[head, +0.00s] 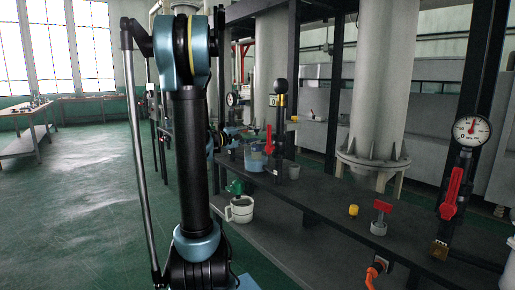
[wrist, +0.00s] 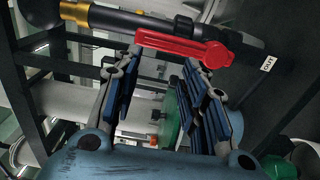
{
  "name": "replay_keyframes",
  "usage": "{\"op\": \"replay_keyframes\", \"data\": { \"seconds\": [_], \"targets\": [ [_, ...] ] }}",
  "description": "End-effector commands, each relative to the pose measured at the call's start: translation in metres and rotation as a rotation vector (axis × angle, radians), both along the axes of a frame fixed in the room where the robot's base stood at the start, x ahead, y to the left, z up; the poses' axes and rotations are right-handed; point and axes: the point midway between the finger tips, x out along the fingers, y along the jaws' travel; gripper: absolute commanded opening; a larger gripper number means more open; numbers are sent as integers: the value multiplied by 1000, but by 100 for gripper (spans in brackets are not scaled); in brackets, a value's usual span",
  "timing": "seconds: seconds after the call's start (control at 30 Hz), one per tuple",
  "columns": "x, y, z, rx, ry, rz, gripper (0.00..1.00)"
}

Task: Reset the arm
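My gripper (wrist: 160,85) is open in the wrist view. Its two blue-padded fingers stand apart, with only background showing between them. A red valve handle (wrist: 185,45) on a black pipe (wrist: 130,22) lies just beyond the fingertips and appears not to be gripped. In the head view, my arm stands upright left of centre and hides part of the scene. My gripper (head: 236,137) is partly hidden behind it, to the left of the black upright pipe (head: 280,125) with the red handle (head: 268,140).
A gauge (head: 471,130) and red lever (head: 452,195) stand at right. The green floor (head: 85,205) at left is open.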

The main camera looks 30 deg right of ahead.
Motion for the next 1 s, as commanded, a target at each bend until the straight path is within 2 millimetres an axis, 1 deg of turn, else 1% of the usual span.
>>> {"op": "replay_keyframes", "data": {
  "seconds": [0.33,0.47,0.57,0.67,0.87,1.0],
  "targets": [
    [-1,0,-1,5,-3,-1,39],
    [-9,11,-7,55,-23,5,39],
    [-21,28,-17,133,-51,12,39],
    [-35,51,-33,233,-82,20,39],
    [-64,100,-67,440,-131,38,39],
    [-85,138,-94,586,-153,49,39]
  ]
}}
